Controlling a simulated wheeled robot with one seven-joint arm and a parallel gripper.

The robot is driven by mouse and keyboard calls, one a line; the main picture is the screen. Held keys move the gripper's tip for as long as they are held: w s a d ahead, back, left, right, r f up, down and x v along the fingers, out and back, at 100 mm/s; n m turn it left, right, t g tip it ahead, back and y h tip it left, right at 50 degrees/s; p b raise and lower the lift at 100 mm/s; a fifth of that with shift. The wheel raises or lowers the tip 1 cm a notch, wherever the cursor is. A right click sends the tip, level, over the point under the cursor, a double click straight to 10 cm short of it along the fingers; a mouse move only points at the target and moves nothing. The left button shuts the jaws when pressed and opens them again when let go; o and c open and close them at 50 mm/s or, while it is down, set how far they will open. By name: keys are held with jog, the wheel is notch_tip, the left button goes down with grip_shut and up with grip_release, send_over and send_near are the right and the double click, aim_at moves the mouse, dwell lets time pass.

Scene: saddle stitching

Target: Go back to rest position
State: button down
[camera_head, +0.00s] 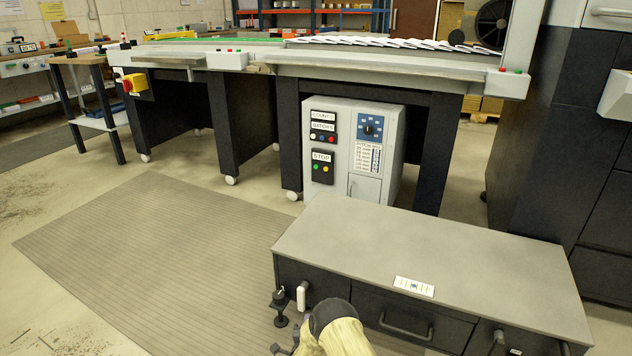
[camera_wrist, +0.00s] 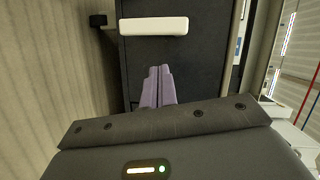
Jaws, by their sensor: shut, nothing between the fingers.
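My gripper (camera_wrist: 158,72) shows in the wrist view with its two purple-grey fingers side by side, shut and empty. It points at the dark side of a low cabinet, below a white handle (camera_wrist: 153,26) in the picture, and the fingers look apart from the handle. In the head view the end of my arm is at the bottom centre, in front of the left end of the low cabinet (camera_head: 430,240). The white handle also shows there (camera_head: 302,294). My fingers are hard to make out in the head view.
A black adjustable foot or knob (camera_head: 280,306) stands beside the cabinet's left corner. A ribbed mat (camera_head: 140,255) covers open floor to the left. A grey control box (camera_head: 352,150) stands under the conveyor (camera_head: 380,66) behind the cabinet. A tall dark machine (camera_head: 545,140) is at the right.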

jog(key=w+r+n+g+y+p, duration=0.25)
jog(key=r+n, duration=0.25)
jog(key=r, duration=1)
jog(key=s+d+r+n+g+p, duration=0.2)
jog(key=d+r+n, duration=0.1)
jog(key=r, duration=0.3)
jog(key=s+d+r+n+g+p, duration=0.1)
jog(key=s+d+r+n+g, duration=0.15)
jog(key=r, duration=0.35)
jog(key=s+d+r+n+g+p, duration=0.2)
jog(key=s+d+r, duration=0.3)
jog(key=s, duration=0.5)
jog(key=s+d+r+n+g+h+p, duration=0.1)
jog(key=s+d+r+n+g+p, duration=0.15)
jog(key=s+r, duration=0.65)
jog(key=s+d+r+n+g+p, duration=0.25)
jog(key=s+d+r, duration=0.25)
jog(key=s, duration=0.6)
jog(key=w+p+v, duration=0.2)
jog(key=p+v, duration=1)
jog(key=w+r+p+v, duration=0.1)
jog(key=w+p+v, duration=0.2)
jog(key=p+v, duration=0.9)
jog(key=w+p+v, duration=0.2)
jog(key=p+v, duration=1)
jog(key=p, duration=0.1)
jog(key=shift+w+r, duration=0.3)
jog(key=shift+r, duration=0.2)
jog(key=shift+a+m, duration=0.1)
jog(key=shift+m, duration=0.15)
